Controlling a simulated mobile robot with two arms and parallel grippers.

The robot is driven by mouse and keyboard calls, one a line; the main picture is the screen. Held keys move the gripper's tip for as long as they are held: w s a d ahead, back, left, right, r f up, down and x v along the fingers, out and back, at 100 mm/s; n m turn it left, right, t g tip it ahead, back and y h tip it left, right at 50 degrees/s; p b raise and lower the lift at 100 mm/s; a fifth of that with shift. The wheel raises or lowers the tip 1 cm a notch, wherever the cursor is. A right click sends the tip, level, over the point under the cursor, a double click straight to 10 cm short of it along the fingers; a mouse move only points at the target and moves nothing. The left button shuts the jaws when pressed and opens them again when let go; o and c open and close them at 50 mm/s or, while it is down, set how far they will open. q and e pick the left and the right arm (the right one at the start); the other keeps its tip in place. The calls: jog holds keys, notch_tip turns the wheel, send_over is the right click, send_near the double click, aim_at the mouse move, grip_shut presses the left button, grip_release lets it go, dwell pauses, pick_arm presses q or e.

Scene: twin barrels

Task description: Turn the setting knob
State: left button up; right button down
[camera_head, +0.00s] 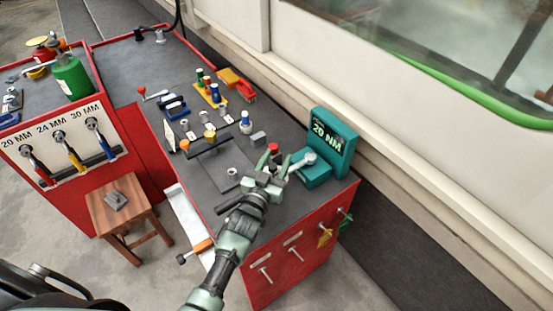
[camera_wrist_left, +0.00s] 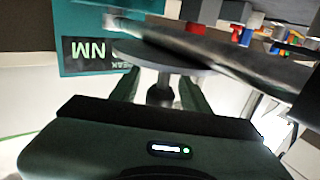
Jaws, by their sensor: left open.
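The teal tester (camera_head: 337,140) reads "20 NM" and stands at the bench's right end. A pale round head with a short bar (camera_head: 305,160) sits at its front. My left gripper (camera_head: 272,171) is open, just left of that bar. In the left wrist view, a dark knob-like post (camera_wrist_left: 160,92) stands between the spread fingers, under a grey disc (camera_wrist_left: 160,58). I cannot tell if the fingers touch it, or for certain that it is the setting knob. A dark bar (camera_wrist_left: 215,55) crosses above. The tester (camera_wrist_left: 85,25) also shows there. My right gripper is out of view.
The dark bench top (camera_head: 205,190) carries several small tools and sockets left of and behind the gripper. A red-handled tool (camera_head: 273,149) lies close by. A wooden stool (camera_head: 122,205) stands left of the bench. The wall runs close behind the tester.

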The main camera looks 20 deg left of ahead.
pick_arm(q)
grip_shut()
jog(key=shift+r+m+h+p, duration=0.25)
jog(key=shift+m+h+p, duration=0.15)
jog(key=shift+h, duration=0.1)
jog(key=shift+d+m+g+h+p, duration=0.2)
jog(key=shift+m+g+h+p, duration=0.3)
jog(key=shift+h, duration=0.6)
jog(key=shift+d+m+h, duration=0.15)
jog(key=shift+m+h, duration=0.75)
jog(key=shift+h, duration=0.1)
jog(key=shift+s+d+f+m+g+h+b, duration=0.1)
jog(key=shift+d+m+g+h+b, duration=0.15)
jog(key=shift+m+g+h, duration=0.55)
